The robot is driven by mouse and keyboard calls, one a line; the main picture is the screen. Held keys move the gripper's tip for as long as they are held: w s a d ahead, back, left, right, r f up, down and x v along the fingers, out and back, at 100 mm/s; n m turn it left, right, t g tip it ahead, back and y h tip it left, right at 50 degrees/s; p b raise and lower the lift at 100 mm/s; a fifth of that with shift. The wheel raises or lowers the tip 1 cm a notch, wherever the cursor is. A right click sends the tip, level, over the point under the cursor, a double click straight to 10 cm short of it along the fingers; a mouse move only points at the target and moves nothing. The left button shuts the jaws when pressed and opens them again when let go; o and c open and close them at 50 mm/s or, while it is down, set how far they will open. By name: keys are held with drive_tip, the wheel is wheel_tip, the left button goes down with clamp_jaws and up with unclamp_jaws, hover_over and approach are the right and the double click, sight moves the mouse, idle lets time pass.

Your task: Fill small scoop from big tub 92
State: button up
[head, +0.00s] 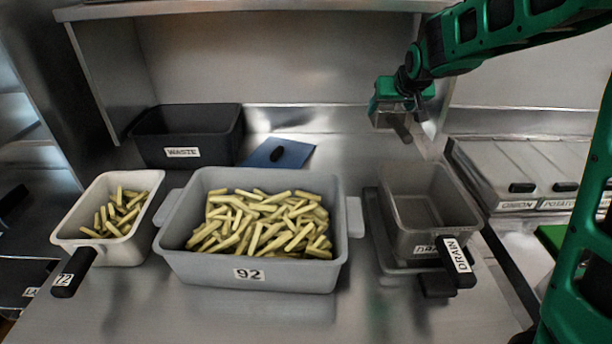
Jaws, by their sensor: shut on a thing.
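The big grey tub 92 (178,268) stands in the middle of the counter, holding a heap of pale cut fries (262,225). My gripper (396,112) is high at the back right, above and behind the drain container and well apart from tub 92. It is shut on a small grey thing with a stubby dark handle (402,132), which looks like the small scoop. Its bowl is mostly hidden by the gripper, and I cannot see whether anything is in it.
A smaller light tub (72,226), handle marked 72, holds fries at left. A black WASTE bin (190,125) and blue sheet (262,160) lie behind. A grey DRAIN container (405,220) stands right of tub 92. Lidded containers (520,175) are far right. An upper shelf overhangs.

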drive_tip(key=shift+a, duration=0.1)
drive_tip(key=s+a+r+n+g+y, duration=0.25)
drive_tip(key=s+a+n, duration=0.35)
drive_tip(key=s+a, duration=0.5)
drive_tip(key=s+a+r+n+g+y, duration=0.25)
drive_tip(key=s+a+n, duration=0.25)
drive_tip(key=s+a, duration=0.6)
drive_tip(key=s+a+r+n+g, duration=0.1)
drive_tip(key=s+n+g, duration=0.15)
drive_tip(key=s, duration=0.35)
drive_tip(key=s+a+r+n+g, duration=0.1)
drive_tip(key=s+a+r+n, duration=0.1)
drive_tip(key=s+n, duration=0.3)
drive_tip(key=shift+s+f+m, duration=0.6)
drive_tip(key=shift+f+m, duration=0.05)
drive_tip(key=shift+f, duration=4.9)
drive_tip(key=shift+a, duration=4.15)
drive_tip(key=d+r+y, duration=0.4)
drive_tip(key=d+r, duration=0.1)
drive_tip(key=r, duration=0.4)
drive_tip(key=shift+w+d+r+y, duration=0.15)
drive_tip(key=shift+d+r+y, duration=0.1)
drive_tip(key=shift+d+y, duration=0.15)
